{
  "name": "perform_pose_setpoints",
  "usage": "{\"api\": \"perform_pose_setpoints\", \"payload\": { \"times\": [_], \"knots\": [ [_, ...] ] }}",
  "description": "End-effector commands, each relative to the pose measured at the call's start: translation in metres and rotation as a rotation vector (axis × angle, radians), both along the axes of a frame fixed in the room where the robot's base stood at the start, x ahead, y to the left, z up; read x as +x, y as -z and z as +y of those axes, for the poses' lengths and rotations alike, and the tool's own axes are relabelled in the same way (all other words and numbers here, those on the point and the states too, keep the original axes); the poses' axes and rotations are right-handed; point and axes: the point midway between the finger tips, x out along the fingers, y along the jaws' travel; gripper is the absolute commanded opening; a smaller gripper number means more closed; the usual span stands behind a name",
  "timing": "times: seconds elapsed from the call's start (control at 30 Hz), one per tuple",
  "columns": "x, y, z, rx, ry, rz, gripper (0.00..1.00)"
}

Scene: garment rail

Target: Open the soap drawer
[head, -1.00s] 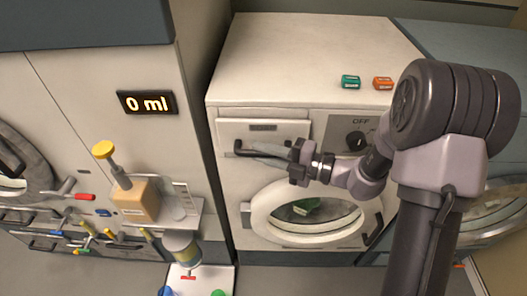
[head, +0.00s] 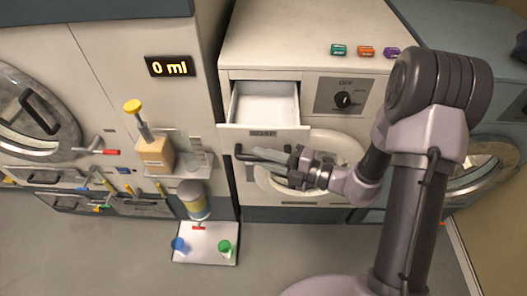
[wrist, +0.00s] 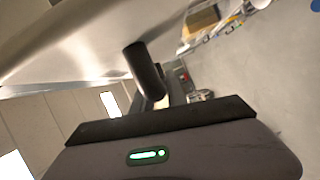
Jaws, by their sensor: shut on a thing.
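The soap drawer (head: 265,104) of the white washing machine is pulled out. Its pale, empty-looking inside shows from above, and its front carries a dark label reading SOAP (head: 263,133). A black bar handle (head: 239,153) sits below the label on the drawer front. My gripper (head: 264,153) reaches in from the right and is shut on the handle. In the wrist view the dark handle (wrist: 145,72) runs down to my gripper, beside a pale surface. The fingers' exact contact is hidden there.
The washer's round door (head: 345,147) lies behind my gripper and its dial (head: 342,99) is to the right. A pump bottle (head: 155,155) stands on a shelf at left, under a 0 ml display (head: 170,66).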

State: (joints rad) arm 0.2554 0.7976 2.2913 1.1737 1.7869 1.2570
Motion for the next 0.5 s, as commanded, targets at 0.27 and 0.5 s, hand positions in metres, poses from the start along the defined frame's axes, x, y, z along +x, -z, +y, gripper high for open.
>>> {"api": "perform_pose_setpoints", "payload": {
  "times": [0.27,0.5],
  "knots": [
    [-0.0007,-0.0001,0.0000,0.000,0.000,-0.001,0.00],
    [-0.0007,-0.0001,0.0000,0.001,0.000,0.000,0.40]
  ]
}}
